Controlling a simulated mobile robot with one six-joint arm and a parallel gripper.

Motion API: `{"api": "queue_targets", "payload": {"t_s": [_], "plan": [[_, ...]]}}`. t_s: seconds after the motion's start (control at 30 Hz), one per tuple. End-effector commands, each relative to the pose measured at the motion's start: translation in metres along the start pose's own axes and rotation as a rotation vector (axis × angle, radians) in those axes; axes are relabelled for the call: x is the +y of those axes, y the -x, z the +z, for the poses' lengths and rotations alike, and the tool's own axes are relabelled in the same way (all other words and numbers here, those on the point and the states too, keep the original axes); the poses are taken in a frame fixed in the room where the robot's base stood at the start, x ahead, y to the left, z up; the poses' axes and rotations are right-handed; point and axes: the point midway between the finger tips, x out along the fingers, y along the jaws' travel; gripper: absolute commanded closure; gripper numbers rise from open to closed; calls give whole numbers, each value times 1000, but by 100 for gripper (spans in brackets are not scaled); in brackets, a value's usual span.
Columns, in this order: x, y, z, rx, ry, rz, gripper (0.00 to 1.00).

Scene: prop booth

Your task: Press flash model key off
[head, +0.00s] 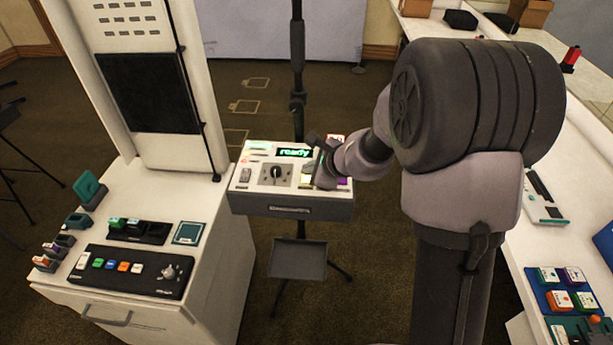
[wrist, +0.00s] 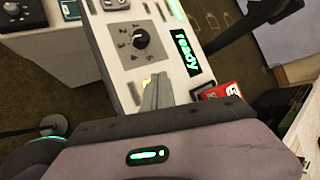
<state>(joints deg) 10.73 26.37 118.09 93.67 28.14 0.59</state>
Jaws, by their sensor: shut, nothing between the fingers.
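The white control box (head: 243,200) stands on a stand in the middle of the head view. It carries a black rotary knob (head: 277,173), a lit display reading "ready" (head: 294,152), and a pale yellow key and a purple key (head: 342,183) at its right. In the wrist view the knob (wrist: 141,39) has numbers around it and the display (wrist: 187,53) is lit green. My gripper (head: 322,160) is shut and empty over the right part of the box. In the wrist view its fingers (wrist: 156,92) cover part of the panel, with a yellow patch beside them. I cannot tell whether they touch a key.
A red card (head: 335,139) is at the box's back right edge. A white cabinet with a button console (head: 128,271) stands at left. A white table with coloured blocks (head: 562,286) is at right. A dark pole (head: 297,60) rises behind the box.

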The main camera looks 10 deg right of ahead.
Motion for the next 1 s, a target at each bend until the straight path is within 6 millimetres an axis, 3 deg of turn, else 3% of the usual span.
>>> {"api": "queue_targets", "payload": {"t_s": [1.0], "plan": [[4,-6,-4,0,0,0,100]]}}
